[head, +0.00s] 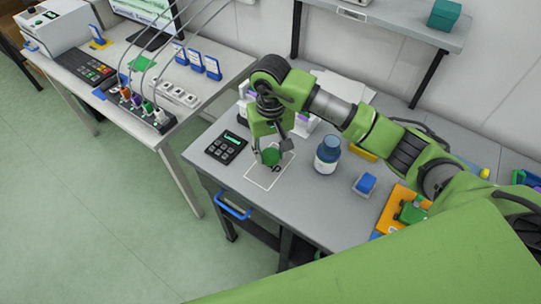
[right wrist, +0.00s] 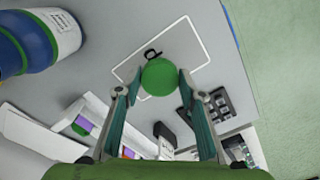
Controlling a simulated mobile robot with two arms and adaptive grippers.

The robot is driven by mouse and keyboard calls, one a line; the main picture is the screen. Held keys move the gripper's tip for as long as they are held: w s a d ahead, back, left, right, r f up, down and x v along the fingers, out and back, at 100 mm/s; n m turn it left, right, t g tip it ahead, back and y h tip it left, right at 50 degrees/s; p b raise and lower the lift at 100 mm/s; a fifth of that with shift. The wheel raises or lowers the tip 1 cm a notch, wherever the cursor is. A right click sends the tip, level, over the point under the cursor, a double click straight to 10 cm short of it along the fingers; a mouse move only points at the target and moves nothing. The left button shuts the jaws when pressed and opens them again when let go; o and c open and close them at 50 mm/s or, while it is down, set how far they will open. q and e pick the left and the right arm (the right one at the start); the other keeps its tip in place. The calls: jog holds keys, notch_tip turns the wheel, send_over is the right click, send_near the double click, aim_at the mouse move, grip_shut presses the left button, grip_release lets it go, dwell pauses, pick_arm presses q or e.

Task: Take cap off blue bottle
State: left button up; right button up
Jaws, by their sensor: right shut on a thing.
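In the right wrist view my right gripper (right wrist: 159,84) is shut on a round green thing (right wrist: 160,77), over a white-outlined square (right wrist: 196,31) with a dark letter. I cannot tell whether the green thing touches the table. My left gripper is out of view.
A black keypad (head: 226,147) lies left of the square. A small blue block (head: 366,184) sits to the right of the blue bottle, and an orange tray (head: 390,217) farther right. White holders with purple parts (head: 306,121) stand behind the gripper. The front table edge is near.

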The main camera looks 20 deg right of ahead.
aim_at(270, 155)
notch_tip(270, 155, down, 3)
jog(key=shift+p, duration=0.95)
jog(key=shift+f, duration=0.15)
jog(key=shift+w+f, duration=0.1)
jog(key=shift+f+b, duration=0.1)
jog(key=shift+b, duration=0.25)
jog(key=o, duration=1.2)
